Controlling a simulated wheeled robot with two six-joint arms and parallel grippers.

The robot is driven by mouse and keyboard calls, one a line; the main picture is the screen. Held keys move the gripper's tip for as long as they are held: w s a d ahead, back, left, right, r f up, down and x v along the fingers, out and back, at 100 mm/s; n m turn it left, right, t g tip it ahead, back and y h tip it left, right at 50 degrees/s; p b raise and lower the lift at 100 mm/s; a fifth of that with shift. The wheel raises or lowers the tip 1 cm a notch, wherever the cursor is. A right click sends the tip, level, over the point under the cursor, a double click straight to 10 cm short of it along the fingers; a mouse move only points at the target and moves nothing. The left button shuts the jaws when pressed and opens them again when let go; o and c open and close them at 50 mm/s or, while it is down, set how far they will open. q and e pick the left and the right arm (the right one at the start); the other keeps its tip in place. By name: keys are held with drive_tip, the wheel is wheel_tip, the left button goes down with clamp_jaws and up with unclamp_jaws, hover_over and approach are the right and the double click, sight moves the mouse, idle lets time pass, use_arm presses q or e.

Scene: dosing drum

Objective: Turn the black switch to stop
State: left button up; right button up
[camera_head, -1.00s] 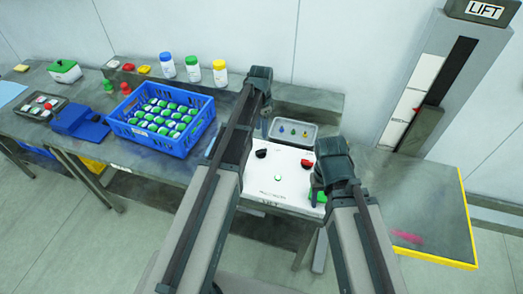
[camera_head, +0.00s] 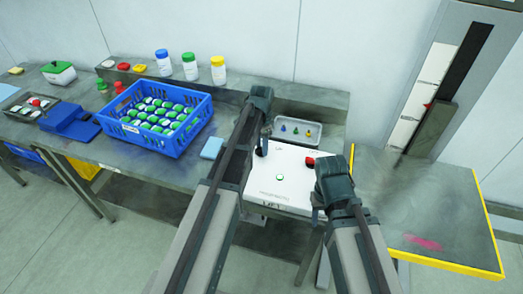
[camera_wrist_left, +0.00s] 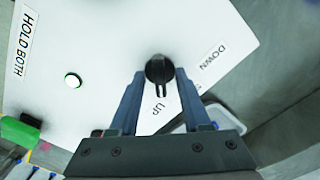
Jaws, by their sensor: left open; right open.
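The black switch (camera_wrist_left: 159,69) is a round knob on a white panel (camera_wrist_left: 100,40). In the left wrist view it sits between the two open fingers of my left gripper (camera_wrist_left: 161,78); I cannot tell whether they touch it. A narrow dark part of it points toward the "UP" label (camera_wrist_left: 158,106). A "DOWN" label (camera_wrist_left: 213,58) lies to the right. In the head view my left gripper (camera_head: 264,142) partly hides the switch (camera_head: 262,151). My right gripper (camera_head: 318,204) is open at the panel's right side, its fingers partly hidden.
The panel also bears a red knob (camera_head: 309,161) and a small green button (camera_head: 280,177). A grey tray (camera_head: 298,130) with small coloured pieces is behind it. A blue crate (camera_head: 160,118) of green-lidded containers stands left. A lift column (camera_head: 440,80) rises at right.

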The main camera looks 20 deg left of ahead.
use_arm(q)
clamp_jaws()
idle(0.5)
drive_tip(key=n, duration=0.4)
drive_tip(key=shift+n, duration=2.4)
